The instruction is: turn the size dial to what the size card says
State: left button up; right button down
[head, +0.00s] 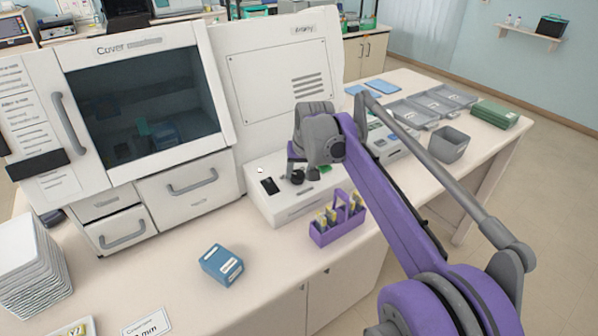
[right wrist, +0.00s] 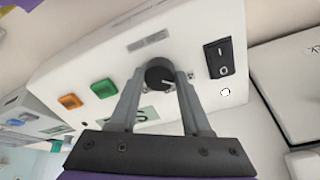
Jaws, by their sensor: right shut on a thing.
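The size dial (right wrist: 157,70), a round black knob with a pale pointer line, sits on the white machine's panel in the right wrist view. My right gripper (right wrist: 161,79) is shut on it, one grey finger on each side. In the head view the right gripper (head: 296,172) reaches down at the low white machine (head: 300,208), and the dial is mostly hidden by it. A white card (head: 147,324) with "mm" printed on it lies at the bottom left; its number is too small to read surely. My left gripper is not in view.
A black rocker switch (right wrist: 218,58), a green button (right wrist: 104,88) and an orange button (right wrist: 71,101) flank the dial. A purple rack (head: 338,222) with slides stands before the machine. A blue box (head: 222,265) is further left. Grey trays (head: 410,113) lie behind right.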

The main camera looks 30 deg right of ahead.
jog(key=m+p, duration=0.1)
jog(key=m, duration=0.4)
jog(key=shift+w+r+g, duration=0.1)
jog(key=shift+g, duration=0.2)
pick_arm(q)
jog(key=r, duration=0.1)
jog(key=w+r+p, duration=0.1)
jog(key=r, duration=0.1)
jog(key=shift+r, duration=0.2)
pick_arm(e)
jog(key=m, duration=0.4)
jog(key=shift+m, duration=0.3)
jog(key=shift+c, duration=1.8)
grip_release()
pick_arm(q)
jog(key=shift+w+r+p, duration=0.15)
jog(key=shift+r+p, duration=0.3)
jog(key=shift+p, duration=0.15)
pick_arm(e)
jog(key=v, duration=1)
jog(key=shift+r, duration=0.4)
